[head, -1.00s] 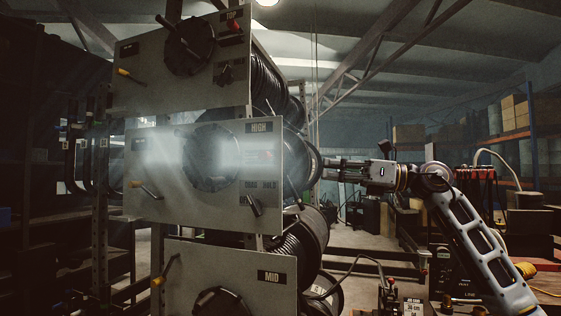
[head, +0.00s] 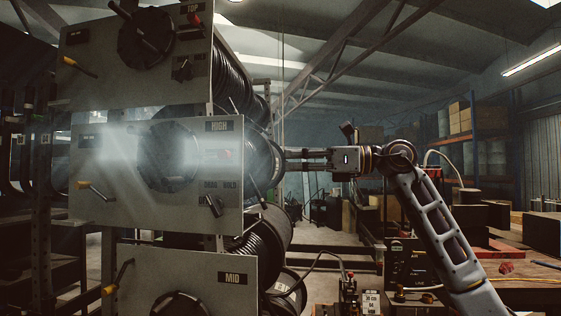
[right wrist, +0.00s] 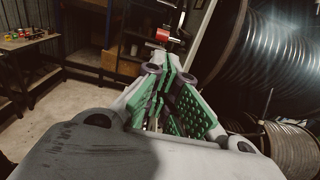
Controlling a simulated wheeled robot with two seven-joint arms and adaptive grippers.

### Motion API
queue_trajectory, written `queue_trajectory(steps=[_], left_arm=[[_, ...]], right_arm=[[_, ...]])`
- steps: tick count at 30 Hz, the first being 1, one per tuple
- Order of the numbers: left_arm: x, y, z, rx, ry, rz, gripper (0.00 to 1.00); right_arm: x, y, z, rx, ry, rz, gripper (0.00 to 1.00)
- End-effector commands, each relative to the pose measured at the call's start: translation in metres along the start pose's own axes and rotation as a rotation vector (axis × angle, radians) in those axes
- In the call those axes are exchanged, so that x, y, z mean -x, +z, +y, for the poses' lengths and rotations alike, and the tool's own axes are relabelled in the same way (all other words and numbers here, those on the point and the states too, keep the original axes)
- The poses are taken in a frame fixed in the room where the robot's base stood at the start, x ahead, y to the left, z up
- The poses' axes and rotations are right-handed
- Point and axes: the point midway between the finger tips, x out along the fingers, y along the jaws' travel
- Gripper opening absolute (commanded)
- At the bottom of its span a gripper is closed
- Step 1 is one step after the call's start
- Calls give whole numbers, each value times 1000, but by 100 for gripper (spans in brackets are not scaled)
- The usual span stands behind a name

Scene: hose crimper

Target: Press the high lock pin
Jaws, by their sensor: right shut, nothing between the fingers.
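The panel marked HIGH (head: 105,190) is the middle of three stacked grey panels at the left of the head view. Contact is not visible. My left gripper is out of view.
Black hose reels (head: 258,160) stand behind the panels, close to my right fingers. The TOP panel (head: 100,75) and MID panel (head: 190,275) carry similar dials and handles. A workbench (head: 535,277) with clutter is at the right.

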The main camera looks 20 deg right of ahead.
Motion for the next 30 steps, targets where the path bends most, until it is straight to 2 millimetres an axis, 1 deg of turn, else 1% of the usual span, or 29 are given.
queue_trajectory(steps=[5,12,17,24,28,30], left_arm=[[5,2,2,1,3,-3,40],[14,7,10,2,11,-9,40],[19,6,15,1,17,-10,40],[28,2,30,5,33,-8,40],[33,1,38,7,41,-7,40],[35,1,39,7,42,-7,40]], right_arm=[[-18,2,1,0,3,-1,0],[-49,2,1,0,4,-1,0],[-70,2,1,0,3,-1,0],[-101,2,1,-1,3,0,0],[-115,3,1,-1,2,-2,0],[-122,2,1,-1,2,-1,0]])
